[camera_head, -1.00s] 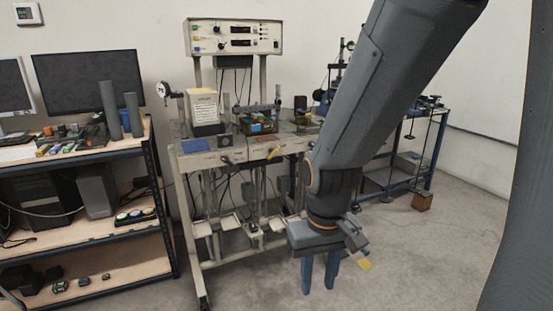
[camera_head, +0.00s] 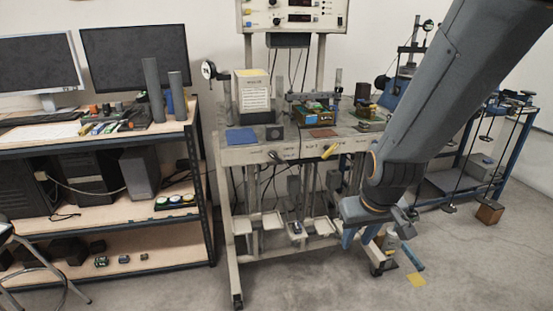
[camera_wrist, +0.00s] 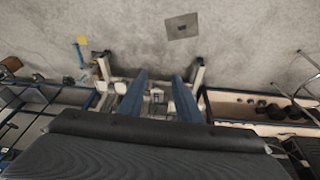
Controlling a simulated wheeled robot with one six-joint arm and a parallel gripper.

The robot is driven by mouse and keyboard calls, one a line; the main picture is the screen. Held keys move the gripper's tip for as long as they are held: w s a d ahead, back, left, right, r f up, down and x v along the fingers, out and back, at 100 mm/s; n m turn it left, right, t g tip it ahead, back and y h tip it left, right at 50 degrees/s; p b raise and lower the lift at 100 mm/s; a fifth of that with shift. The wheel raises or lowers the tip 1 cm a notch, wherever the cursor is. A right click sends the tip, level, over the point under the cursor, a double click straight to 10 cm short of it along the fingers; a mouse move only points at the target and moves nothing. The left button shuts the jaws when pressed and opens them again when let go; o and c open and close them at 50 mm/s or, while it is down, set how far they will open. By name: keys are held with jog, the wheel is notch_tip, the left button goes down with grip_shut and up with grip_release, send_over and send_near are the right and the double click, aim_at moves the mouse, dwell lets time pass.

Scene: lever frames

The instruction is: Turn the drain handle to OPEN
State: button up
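A white bench (camera_head: 240,155) stands ahead of me in the head view. Its front panel carries a dark lever handle (camera_head: 276,157) and a yellow lever handle (camera_head: 330,151). The panel labels are too small to read, so I cannot tell which one is the drain handle or how it is set. My gripper (camera_head: 361,236) hangs to the right of and below both handles, apart from them. In the wrist view its two blue fingers (camera_wrist: 159,98) stand apart with nothing held between them. I cannot make out the handles in the wrist view.
A shelf unit (camera_head: 120,227) with monitors stands at the left. A blue table frame (camera_head: 455,183) is at the right. A bottle (camera_head: 390,243) and a yellow patch (camera_head: 417,280) are on the floor. The floor before the bench is open.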

jog(key=w+a+f+n+t, duration=0.2)
jog(key=w+a+n+t, duration=0.15)
jog(key=w, duration=0.75)
jog(key=n+t+y+b, duration=0.2)
jog(key=n+t+y, duration=0.4)
jog(key=t, duration=0.5)
send_near(275, 158)
jog(key=w+h, duration=0.1)
jog(key=shift+n+g, duration=0.25)
jog(key=x, duration=0.5)
jog(key=p+x, duration=0.1)
jog(key=x, duration=0.1)
jog(key=shift+w+a+r, duration=0.3)
jog(key=shift+a, duration=0.15)
jog(key=shift+c, duration=0.4)
grip_shut()
